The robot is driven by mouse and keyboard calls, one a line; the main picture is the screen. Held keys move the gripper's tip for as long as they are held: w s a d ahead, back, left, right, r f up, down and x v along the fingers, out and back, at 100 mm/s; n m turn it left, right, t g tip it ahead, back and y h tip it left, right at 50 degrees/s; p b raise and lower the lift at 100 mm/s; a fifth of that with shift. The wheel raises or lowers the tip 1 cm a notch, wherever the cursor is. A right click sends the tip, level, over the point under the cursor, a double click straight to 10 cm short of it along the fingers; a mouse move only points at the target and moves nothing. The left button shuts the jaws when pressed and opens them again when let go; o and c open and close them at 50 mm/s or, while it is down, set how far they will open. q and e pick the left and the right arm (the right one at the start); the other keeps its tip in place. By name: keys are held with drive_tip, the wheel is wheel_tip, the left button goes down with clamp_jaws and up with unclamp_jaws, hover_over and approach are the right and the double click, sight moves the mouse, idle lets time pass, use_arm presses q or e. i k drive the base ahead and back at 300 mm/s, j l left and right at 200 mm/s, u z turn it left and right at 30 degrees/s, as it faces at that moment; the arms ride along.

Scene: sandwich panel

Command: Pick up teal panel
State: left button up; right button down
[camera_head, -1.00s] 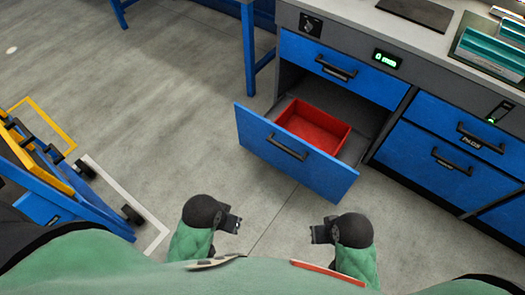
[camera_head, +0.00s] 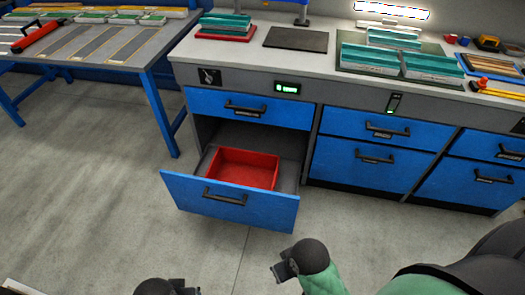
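Teal panels show on the workbench in the head view. One teal stack (camera_head: 228,22) lies on a red base at the bench's left part. More teal panels (camera_head: 432,64) lie in a tray at the right part, with another group (camera_head: 370,59) beside them. My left gripper (camera_head: 186,288) is at the bottom edge, partly cut off. My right gripper (camera_head: 279,272) is in front of the open drawer, well below and apart from the panels. Both grippers look empty, but their finger gaps are too small to judge.
A blue drawer (camera_head: 227,201) stands pulled out, with a red bin (camera_head: 239,169) in it. A dark mat (camera_head: 295,39) lies on the grey workbench (camera_head: 190,62). A blue-framed table (camera_head: 110,53) with grey strips stands at left. The floor (camera_head: 85,205) at left is clear.

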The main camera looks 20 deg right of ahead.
sight(399, 41)
drive_tip(key=l+z, duration=0.1)
drive_tip(key=z, duration=1.55)
